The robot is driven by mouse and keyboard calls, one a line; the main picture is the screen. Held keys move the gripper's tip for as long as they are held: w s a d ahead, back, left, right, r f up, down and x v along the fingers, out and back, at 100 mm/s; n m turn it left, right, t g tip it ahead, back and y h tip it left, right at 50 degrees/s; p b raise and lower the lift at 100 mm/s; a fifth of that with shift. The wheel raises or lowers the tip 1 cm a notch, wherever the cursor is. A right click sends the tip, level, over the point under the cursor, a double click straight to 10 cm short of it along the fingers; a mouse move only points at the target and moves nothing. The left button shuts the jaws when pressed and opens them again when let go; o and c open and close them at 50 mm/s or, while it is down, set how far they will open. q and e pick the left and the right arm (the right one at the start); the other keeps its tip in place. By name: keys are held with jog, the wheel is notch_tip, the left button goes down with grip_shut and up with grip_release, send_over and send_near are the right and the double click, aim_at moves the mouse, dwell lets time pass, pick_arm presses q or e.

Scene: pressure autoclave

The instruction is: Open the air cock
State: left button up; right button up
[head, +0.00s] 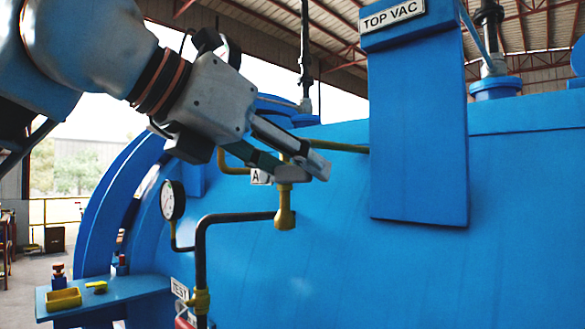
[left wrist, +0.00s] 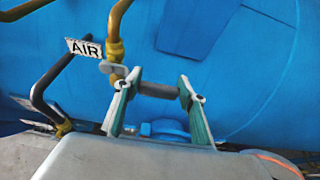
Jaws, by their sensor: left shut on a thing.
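The air cock (head: 285,212) is a yellow valve on a pipe at the blue vessel's side. It also shows in the left wrist view (left wrist: 116,50). Its grey lever (left wrist: 158,90) sticks out sideways, crosswise to the pipe, between my fingers. A white AIR tag (left wrist: 83,47) hangs beside the valve; in the head view it is partly hidden. My left gripper (head: 296,168) is shut on the lever, with its fingers (left wrist: 157,98) at the lever's two ends. The fingers hide part of the valve in the head view. My right gripper is not in view.
The blue vessel (head: 390,270) fills the right side. A TOP VAC box (head: 418,130) stands out right of my gripper. A dark pipe (head: 202,260), a pressure gauge (head: 172,200) and a TEST tag (head: 180,289) are close by. A blue shelf (head: 125,287) holds a yellow tray (head: 64,299).

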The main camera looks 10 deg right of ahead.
pick_arm(q)
jog(key=shift+w+a+r+n+g+h+b, duration=0.1)
jog(key=shift+r+n+g+h+b, duration=0.05)
jog(key=shift+r+n, duration=0.2)
jog(key=shift+w+a+r+n+g+h+b, duration=0.1)
jog(key=shift+r+n+g+h+b, duration=0.05)
jog(key=shift+r+n, duration=0.2)
jog(key=shift+w+a+r+n+g+h, duration=0.1)
jog(key=shift+w+r+n+g+h, duration=0.15)
jog(key=shift+r+n, duration=0.2)
jog(key=shift+w+a+r+n+g+h, duration=0.15)
jog(key=shift+r+n+g+h, duration=0.1)
jog(key=shift+r+n, duration=0.15)
jog(key=shift+w+a+r+n+g+h+b, duration=0.2)
jog(key=shift+w+r+n+h, duration=0.1)
jog(key=shift+r+n, duration=0.2)
jog(key=shift+w+a+r+n+g+h+b, duration=0.1)
jog(key=shift+w+r+n+g+h+b, duration=0.15)
jog(key=shift+r+n, duration=0.2)
jog(key=w+a+r+n+g+h+b, duration=0.1)
jog(key=w+a+r+n+h+b, duration=0.1)
jog(key=n, duration=0.6)
jog(key=shift+w+a+h, duration=0.85)
jog(key=shift+w+a, duration=0.1)
jog(key=shift+w, duration=0.95)
jog(key=shift+r, duration=0.15)
jog(key=o, duration=1.4)
jog(key=shift+c, duration=0.2)
